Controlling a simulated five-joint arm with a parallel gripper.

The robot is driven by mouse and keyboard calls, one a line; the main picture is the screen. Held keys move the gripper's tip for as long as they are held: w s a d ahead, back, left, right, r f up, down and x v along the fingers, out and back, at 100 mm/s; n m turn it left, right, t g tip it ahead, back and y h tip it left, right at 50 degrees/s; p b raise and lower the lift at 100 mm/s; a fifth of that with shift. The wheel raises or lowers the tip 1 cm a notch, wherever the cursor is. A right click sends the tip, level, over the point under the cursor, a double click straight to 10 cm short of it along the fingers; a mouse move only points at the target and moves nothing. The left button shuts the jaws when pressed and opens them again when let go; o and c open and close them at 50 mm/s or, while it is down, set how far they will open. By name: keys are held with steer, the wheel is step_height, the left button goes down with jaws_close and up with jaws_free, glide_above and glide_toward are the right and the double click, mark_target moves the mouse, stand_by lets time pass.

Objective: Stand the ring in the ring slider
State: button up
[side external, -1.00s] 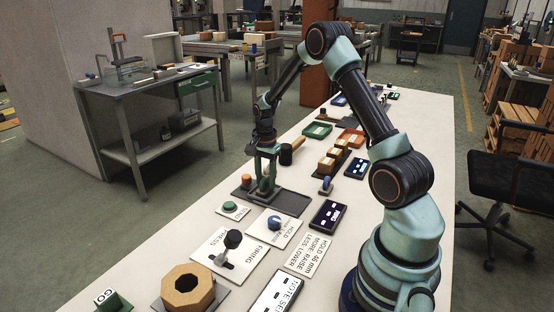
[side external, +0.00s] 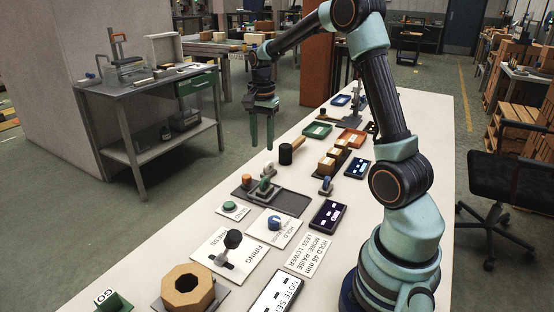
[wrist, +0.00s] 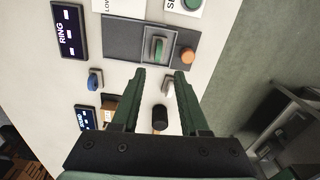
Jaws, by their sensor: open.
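The ring appears as a small green piece (side external: 265,186) on the dark slider base (side external: 292,202). In the wrist view the green piece (wrist: 158,48) looks narrow, as if upright and edge-on, within a pale grey frame on the dark base (wrist: 122,36). I cannot tell how deep it sits. My gripper (side external: 263,146) is open and empty, raised above the table beyond the base, clear of the green piece. In the wrist view its fingertips (wrist: 160,72) are apart, with nothing between them.
An orange knob (side external: 246,180) stands at the base's end. A dark cylinder with a wooden handle (side external: 286,154) and a blue lever (side external: 326,184) stand nearby. A dark RING display (side external: 328,215) lies to the right. A green tray (side external: 318,131) lies farther back.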

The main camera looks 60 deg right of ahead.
steer(key=s+a+r+n+t, duration=0.2)
steer(key=s+a+r+n, duration=0.2)
steer(key=s+a+n, duration=0.2)
steer(key=s+a+r+n+t, duration=0.3)
steer(key=s+a+n, duration=0.3)
steer(key=a+n, duration=0.5)
steer(key=a+r, duration=0.1)
steer(key=a, duration=0.2)
steer(key=shift+r, duration=0.2)
